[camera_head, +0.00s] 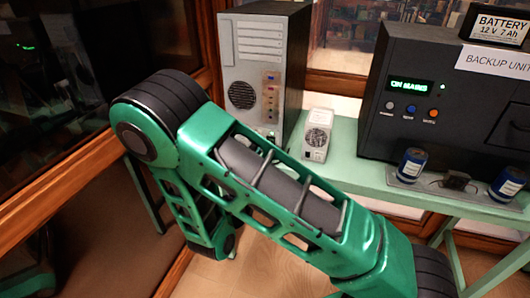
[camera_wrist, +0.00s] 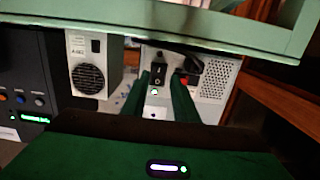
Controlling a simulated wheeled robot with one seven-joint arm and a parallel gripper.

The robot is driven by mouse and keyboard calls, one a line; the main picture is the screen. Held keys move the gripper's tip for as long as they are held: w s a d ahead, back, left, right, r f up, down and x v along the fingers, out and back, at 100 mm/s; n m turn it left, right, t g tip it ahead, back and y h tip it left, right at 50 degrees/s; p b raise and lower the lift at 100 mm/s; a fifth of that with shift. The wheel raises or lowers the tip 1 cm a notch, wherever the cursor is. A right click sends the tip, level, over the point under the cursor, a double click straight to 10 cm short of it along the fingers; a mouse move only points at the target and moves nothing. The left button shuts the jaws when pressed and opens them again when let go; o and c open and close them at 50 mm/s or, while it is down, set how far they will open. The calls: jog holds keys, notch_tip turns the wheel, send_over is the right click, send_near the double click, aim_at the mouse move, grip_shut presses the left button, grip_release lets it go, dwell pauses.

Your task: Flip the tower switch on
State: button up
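The grey computer tower (camera_head: 250,60) stands upright on the green bench at the back wall, its rear panel facing me. In the wrist view, which looks upside down, the tower's rear (camera_wrist: 215,88) shows a black rocker switch (camera_wrist: 159,72) beside a red part and a dark cable. The switch's position is too small to tell. My gripper (camera_wrist: 159,80) is open and empty, its two green fingers apart, pointing at the panel around the switch area. I cannot tell whether they touch it. In the head view my arm hides the gripper.
A small white power supply box (camera_head: 317,135) with a fan stands beside the tower. The black backup unit (camera_head: 455,100) with a lit display is to the right, with batteries in front. The green bench (camera_head: 362,172) edge is close to my gripper. A glass-and-wood partition is left.

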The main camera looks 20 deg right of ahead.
jog(key=v, duration=0.7)
dwell(0.3)
jog(key=s+d+r+m+g, duration=0.1)
jog(key=s+d+g, duration=0.25)
jog(key=d, duration=0.45)
jog(key=s+d+r+m+g, duration=0.1)
jog(key=s+d+m+g, duration=0.15)
jog(key=d+g, duration=0.4)
jog(key=s+d+r+m+g, duration=0.1)
jog(key=s+d+g, duration=0.25)
jog(key=d, duration=0.55)
jog(key=s+r+n+y, duration=0.2)
jog(key=s+r+y, duration=0.2)
jog(key=s, duration=0.6)
jog(key=s+r+n+y, duration=0.3)
jog(key=s+y, duration=0.3)
jog(key=s, duration=0.5)
jog(key=shift+d+r, duration=0.15)
jog(key=shift+r, duration=0.3)
jog(key=shift+s+d+g, duration=0.1)
jog(key=shift+s+g, duration=0.1)
jog(key=shift+g, duration=0.05)
